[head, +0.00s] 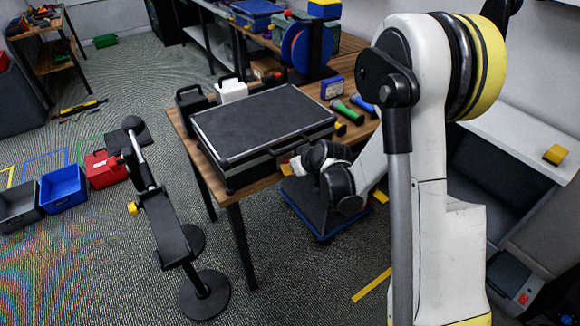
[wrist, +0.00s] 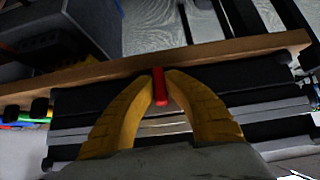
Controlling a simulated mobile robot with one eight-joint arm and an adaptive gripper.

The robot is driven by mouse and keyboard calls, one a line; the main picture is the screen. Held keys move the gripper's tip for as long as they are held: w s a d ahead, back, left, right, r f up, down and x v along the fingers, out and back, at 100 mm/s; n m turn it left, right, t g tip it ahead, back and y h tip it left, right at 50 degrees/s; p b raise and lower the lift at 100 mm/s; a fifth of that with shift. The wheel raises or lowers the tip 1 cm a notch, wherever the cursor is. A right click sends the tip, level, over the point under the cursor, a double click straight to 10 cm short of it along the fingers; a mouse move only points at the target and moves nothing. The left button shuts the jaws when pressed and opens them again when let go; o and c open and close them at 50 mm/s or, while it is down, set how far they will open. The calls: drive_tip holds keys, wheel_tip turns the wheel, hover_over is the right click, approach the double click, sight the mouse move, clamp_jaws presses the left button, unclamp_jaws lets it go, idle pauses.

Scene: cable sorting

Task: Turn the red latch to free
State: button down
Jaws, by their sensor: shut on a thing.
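A large flat black case (head: 262,125) with silver edges lies shut on the wooden table. Its side with silver strips fills the middle of the wrist view (wrist: 70,128). The red latch (wrist: 159,88) is a small upright red piece between my fingertips in the wrist view. My gripper (wrist: 160,80) has yellow fingers shut on the latch, one on each side. In the head view my gripper (head: 288,168) is at the case's near right side. The latch is too small or hidden to make out there.
The wooden table (head: 226,192) also holds a white container (head: 231,91), a blue cable reel (head: 306,48) and green and blue tools at the back right. A black stand (head: 174,245) is left of the table. Red, blue and grey bins sit on the floor at far left.

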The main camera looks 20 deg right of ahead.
drive_tip(key=c, duration=1.7)
unclamp_jaws()
drive_tip(key=shift+r, duration=0.1)
drive_tip(key=v, duration=1.1)
drive_tip(key=shift+s+r, duration=0.25)
drive_tip(key=shift+s, duration=0.05)
drive_tip(key=shift+d, duration=0.1)
drive_tip(key=s+a+r+m+h, duration=0.1)
drive_tip(key=s+r, duration=0.4)
drive_tip(key=s, duration=0.5)
drive_tip(key=s+a+r+m+g+h, duration=0.1)
drive_tip(key=s+r, duration=0.3)
drive_tip(key=s, duration=0.7)
drive_tip(key=shift+s+a+r+m+g+h, duration=0.2)
drive_tip(key=shift+s+r+m+g+h, duration=0.15)
drive_tip(key=shift+m, duration=0.45)
